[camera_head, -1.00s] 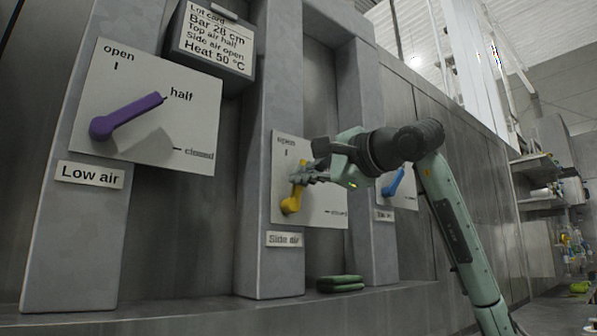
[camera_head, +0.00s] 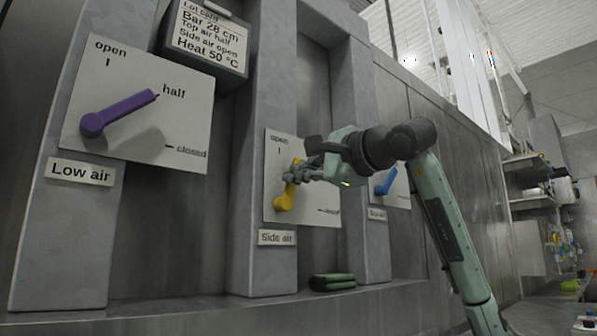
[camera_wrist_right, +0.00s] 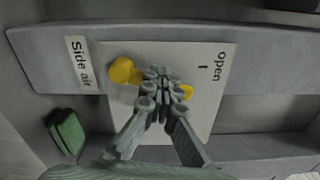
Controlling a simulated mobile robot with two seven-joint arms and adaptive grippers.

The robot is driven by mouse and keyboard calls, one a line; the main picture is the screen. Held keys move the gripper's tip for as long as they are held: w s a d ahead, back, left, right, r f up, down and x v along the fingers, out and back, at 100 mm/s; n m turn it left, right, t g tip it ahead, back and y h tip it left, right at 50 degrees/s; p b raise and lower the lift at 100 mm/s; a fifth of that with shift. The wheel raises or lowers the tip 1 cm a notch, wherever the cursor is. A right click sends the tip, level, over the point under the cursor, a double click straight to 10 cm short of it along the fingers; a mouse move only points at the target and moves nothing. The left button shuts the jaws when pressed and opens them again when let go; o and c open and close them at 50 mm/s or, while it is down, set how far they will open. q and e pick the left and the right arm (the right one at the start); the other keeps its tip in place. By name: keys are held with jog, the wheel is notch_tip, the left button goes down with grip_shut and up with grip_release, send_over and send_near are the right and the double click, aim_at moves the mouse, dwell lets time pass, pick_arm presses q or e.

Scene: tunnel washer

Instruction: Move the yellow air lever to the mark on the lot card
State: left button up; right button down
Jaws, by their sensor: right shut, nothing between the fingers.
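The yellow air lever (camera_head: 284,202) is on the white Side air plate (camera_head: 310,212). It points up and slightly right, to the right of the open mark (camera_head: 279,150). In the right wrist view its round hub (camera_wrist_right: 122,71) and tip (camera_wrist_right: 186,91) show on either side of my fingers, which hide its middle. My right gripper (camera_head: 289,178) is shut and empty, its fingers in front of the lever; I cannot tell whether they touch it. The half mark is hidden. The lot card (camera_head: 209,38) reads "Side air open". My left gripper is not in view.
A purple lever (camera_head: 120,112) on the Low air plate points to half. A blue lever (camera_head: 386,182) is on a plate behind my right arm.

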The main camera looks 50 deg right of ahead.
jog(key=shift+w+d, duration=0.1)
jog(key=shift+w, duration=0.15)
jog(key=c, duration=1.7)
grip_release()
jog(key=shift+f, duration=0.1)
jog(key=o, duration=0.7)
jog(key=shift+w+f, duration=0.2)
jog(key=shift+w, duration=0.15)
jog(key=o, duration=1)
jog(key=shift+s, duration=0.1)
jog(key=shift+r, duration=0.1)
jog(key=shift+s, duration=0.15)
jog(key=v, duration=1.1)
jog(key=shift+s, duration=0.4)
